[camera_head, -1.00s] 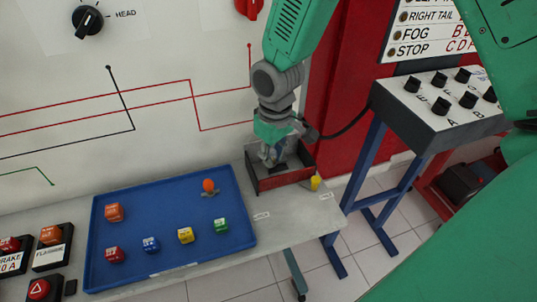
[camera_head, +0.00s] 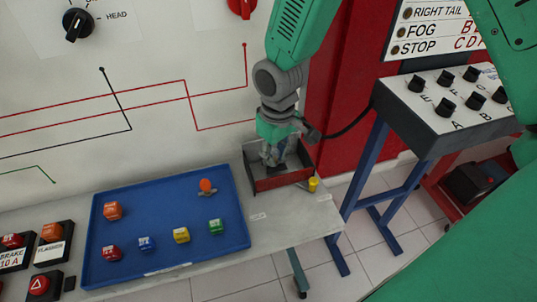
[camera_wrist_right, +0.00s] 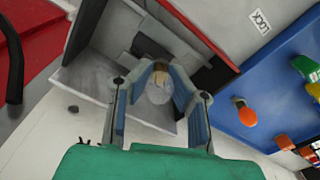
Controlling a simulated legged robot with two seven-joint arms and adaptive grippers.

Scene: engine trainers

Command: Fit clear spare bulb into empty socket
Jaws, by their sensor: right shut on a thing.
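My right gripper (camera_head: 271,158) reaches down into an open grey box with a red front (camera_head: 283,183) at the table's right end. In the right wrist view my right gripper (camera_wrist_right: 160,76) is shut on a clear bulb (camera_wrist_right: 160,93). The bulb's pale round glass lies between the fingers and its tan base points away from the palm. The box's grey inner walls (camera_wrist_right: 85,75) surround the fingertips there. I cannot make out the empty socket, and whether the bulb touches anything is unclear. In the head view the fingers hide the bulb. My left gripper is not in view.
A blue tray (camera_head: 160,215) left of the box holds an orange bulb (camera_head: 206,186) and several coloured blocks. A small yellow piece (camera_head: 313,184) stands by the box's right front corner. A knobbed console (camera_head: 450,110) stands at right.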

